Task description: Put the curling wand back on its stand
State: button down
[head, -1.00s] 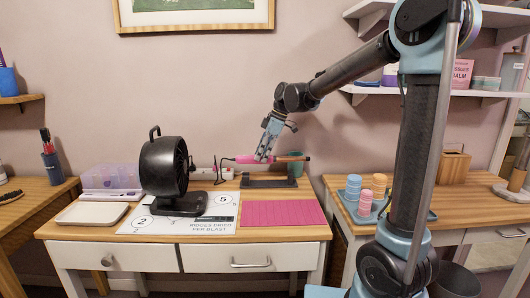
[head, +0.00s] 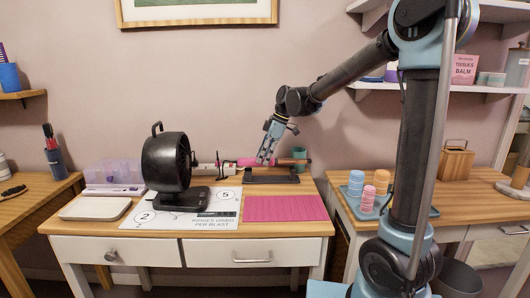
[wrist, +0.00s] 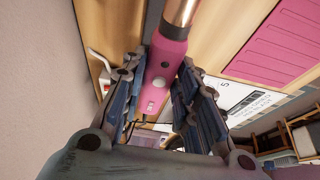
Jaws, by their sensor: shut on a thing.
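The curling wand has a pink handle (head: 247,162) and a copper-coloured barrel (head: 290,161) pointing right in the head view. My gripper (head: 265,160) is shut on the pink handle and holds the wand roughly level. The wrist view shows the handle (wrist: 165,65) between the two fingers (wrist: 162,95), with the barrel at the top. The dark stand (head: 272,179) is on the table directly below the wand in the head view. The wand is close above it; I cannot tell whether they touch.
A black fan (head: 166,165) stands left on the white table. A pink ridged mat (head: 285,208) and a printed sheet (head: 212,222) lie in front. A teal cup (head: 300,155) is behind the barrel. A tray of stacked rollers (head: 378,206) is on the right table.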

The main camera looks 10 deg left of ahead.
jog(key=shift+f, duration=1.4)
jog(key=c, duration=1.2)
grip_release()
jog(key=shift+o, duration=0.2)
jog(key=v, duration=1.2)
